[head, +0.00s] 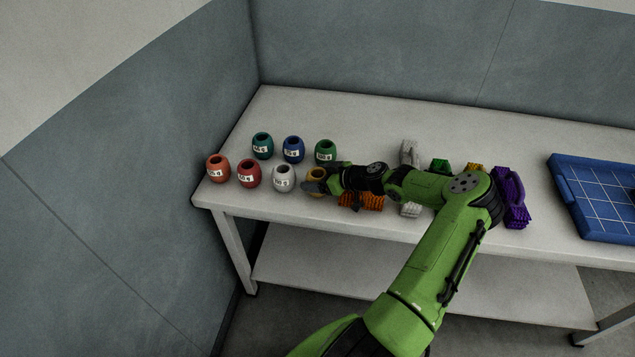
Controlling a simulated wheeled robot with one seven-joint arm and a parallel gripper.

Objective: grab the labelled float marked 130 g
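The back row has a teal float (262,141), a blue float (293,145) and a green float (325,147). The front row has an orange-red float (217,165), a red float (249,171), a white float (283,176) and a yellow float (317,173). White labels show on most, too small to read surely, so I cannot tell which says 130 g. My gripper (313,186) is at the yellow float, partly covering it; its finger opening and any contact are unclear.
Orange (372,202), white (409,152), green (440,165) and purple (516,214) ribbed blocks lie around my arm on the table (350,110). A blue gridded tray (597,200) is at the right. Walls stand behind and left; the back strip is clear.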

